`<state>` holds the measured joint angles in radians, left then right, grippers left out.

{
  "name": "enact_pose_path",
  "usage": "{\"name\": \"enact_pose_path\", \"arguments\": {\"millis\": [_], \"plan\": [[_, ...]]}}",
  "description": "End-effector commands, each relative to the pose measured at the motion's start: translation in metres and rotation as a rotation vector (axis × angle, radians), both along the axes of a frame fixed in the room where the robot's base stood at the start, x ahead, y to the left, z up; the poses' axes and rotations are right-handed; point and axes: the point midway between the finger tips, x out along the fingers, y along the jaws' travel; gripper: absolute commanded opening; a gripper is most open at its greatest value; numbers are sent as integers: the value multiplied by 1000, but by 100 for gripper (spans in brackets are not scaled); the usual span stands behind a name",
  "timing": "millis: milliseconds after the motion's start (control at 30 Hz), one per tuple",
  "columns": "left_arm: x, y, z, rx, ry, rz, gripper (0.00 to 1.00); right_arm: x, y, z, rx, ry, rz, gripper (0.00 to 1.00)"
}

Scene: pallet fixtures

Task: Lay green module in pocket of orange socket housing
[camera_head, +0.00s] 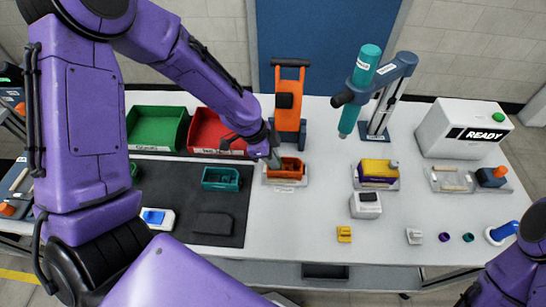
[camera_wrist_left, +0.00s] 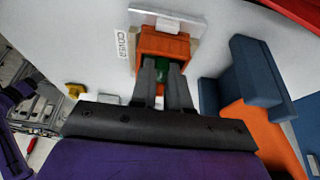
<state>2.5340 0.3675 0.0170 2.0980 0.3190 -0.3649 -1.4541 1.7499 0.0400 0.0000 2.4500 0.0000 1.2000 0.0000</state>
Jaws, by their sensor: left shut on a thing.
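The orange socket housing (camera_head: 290,172) sits on a light grey plate at the middle of the table, and it also shows in the left wrist view (camera_wrist_left: 172,42). My left gripper (camera_head: 275,164) is at the housing's left part, pointing down. In the left wrist view my left gripper (camera_wrist_left: 162,66) is shut on the green module (camera_wrist_left: 162,73). The module is mostly hidden between the fingers, at the housing's opening; I cannot tell whether it touches the pocket floor. My right gripper is not in view; only a purple part of that arm shows at the lower right.
An orange-and-black upright fixture (camera_head: 290,118) stands just behind the housing. A teal cylinder tool (camera_head: 359,90) on a stand is to its right. Green (camera_head: 155,127) and red (camera_head: 214,131) bins and a teal housing (camera_head: 221,179) are left. The table in front of the housing is clear.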

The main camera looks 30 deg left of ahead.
Motion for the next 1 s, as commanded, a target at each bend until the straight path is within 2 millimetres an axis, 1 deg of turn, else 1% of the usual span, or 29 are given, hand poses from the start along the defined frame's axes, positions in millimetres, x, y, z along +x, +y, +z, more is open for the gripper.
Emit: {"name": "enact_pose_path", "arguments": {"millis": [800, 1000], "plan": [[0, 0, -13, -1, 0, 0, 0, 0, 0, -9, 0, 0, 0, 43], [0, 0, -13, -1, 0, 0, 0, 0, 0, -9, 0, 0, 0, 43]]}}
